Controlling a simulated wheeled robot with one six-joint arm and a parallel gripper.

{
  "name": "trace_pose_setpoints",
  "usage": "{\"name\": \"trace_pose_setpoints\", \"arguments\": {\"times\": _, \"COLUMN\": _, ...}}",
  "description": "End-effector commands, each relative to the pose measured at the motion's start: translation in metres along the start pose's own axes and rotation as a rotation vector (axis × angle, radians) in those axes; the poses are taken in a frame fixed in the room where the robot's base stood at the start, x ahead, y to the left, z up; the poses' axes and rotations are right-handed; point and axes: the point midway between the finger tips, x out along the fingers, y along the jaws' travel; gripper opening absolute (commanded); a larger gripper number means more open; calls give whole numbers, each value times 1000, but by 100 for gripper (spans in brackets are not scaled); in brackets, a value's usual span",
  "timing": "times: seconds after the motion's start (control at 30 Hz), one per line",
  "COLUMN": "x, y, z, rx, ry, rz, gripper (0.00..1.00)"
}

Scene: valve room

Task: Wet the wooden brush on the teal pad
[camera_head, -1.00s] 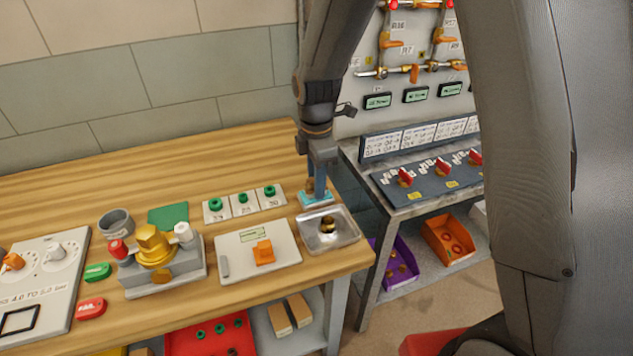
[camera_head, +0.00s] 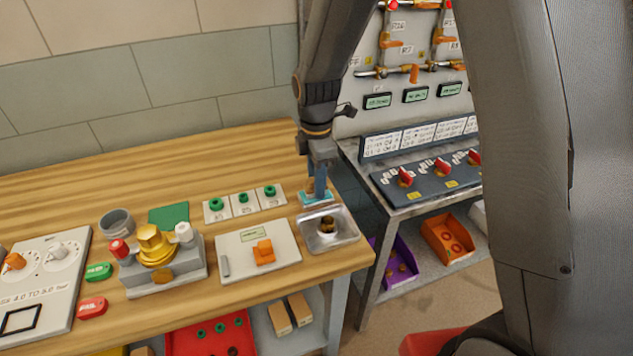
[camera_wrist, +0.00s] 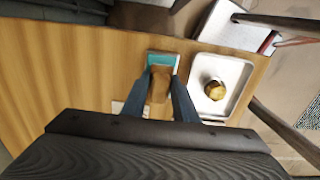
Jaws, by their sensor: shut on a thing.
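My gripper (camera_wrist: 162,88) is shut on the wooden brush (camera_wrist: 159,86), a light brown block between the two blue-grey fingers in the wrist view. The teal pad (camera_wrist: 163,60) lies in a pale holder just beyond the fingertips in that view. In the head view, my gripper (camera_head: 317,188) points down over the teal pad (camera_head: 318,199) near the right end of the wooden bench. The brush is mostly hidden by the fingers there. I cannot tell whether its lower end touches the pad.
A metal tray (camera_head: 345,238) with a brass part (camera_head: 327,224) stands right in front of the pad. A white board (camera_head: 280,258) with an orange part lies to the left, below cards with green rings (camera_head: 243,197). A grey panel table (camera_head: 410,205) is close on the right.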

Motion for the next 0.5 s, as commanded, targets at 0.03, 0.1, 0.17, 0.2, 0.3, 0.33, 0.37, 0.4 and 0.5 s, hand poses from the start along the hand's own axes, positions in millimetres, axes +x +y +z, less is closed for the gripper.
{"name": "trace_pose_setpoints", "arguments": {"times": 0.03, "x": -3, "y": -1, "z": 0, "rx": 0, "ry": 0, "rz": -1, "gripper": 8}}
{"name": "trace_pose_setpoints", "arguments": {"times": 0.1, "x": -8, "y": -1, "z": 0, "rx": 0, "ry": 0, "rz": -1, "gripper": 8}}
{"name": "trace_pose_setpoints", "arguments": {"times": 0.17, "x": -12, "y": -1, "z": 0, "rx": 0, "ry": 0, "rz": -1, "gripper": 8}}
{"name": "trace_pose_setpoints", "arguments": {"times": 0.2, "x": -15, "y": -1, "z": 0, "rx": 0, "ry": 0, "rz": -1, "gripper": 8}}
{"name": "trace_pose_setpoints", "arguments": {"times": 0.3, "x": -23, "y": -1, "z": 0, "rx": 0, "ry": 0, "rz": -1, "gripper": 8}}
{"name": "trace_pose_setpoints", "arguments": {"times": 0.33, "x": -25, "y": -1, "z": 0, "rx": 0, "ry": 0, "rz": -1, "gripper": 8}}
{"name": "trace_pose_setpoints", "arguments": {"times": 0.37, "x": -27, "y": -1, "z": 0, "rx": 0, "ry": 0, "rz": -1, "gripper": 8}}
{"name": "trace_pose_setpoints", "arguments": {"times": 0.4, "x": -30, "y": -1, "z": 0, "rx": 0, "ry": 0, "rz": 0, "gripper": 8}}
{"name": "trace_pose_setpoints", "arguments": {"times": 0.5, "x": -38, "y": 0, "z": 0, "rx": 0, "ry": 0, "rz": 1, "gripper": 8}}
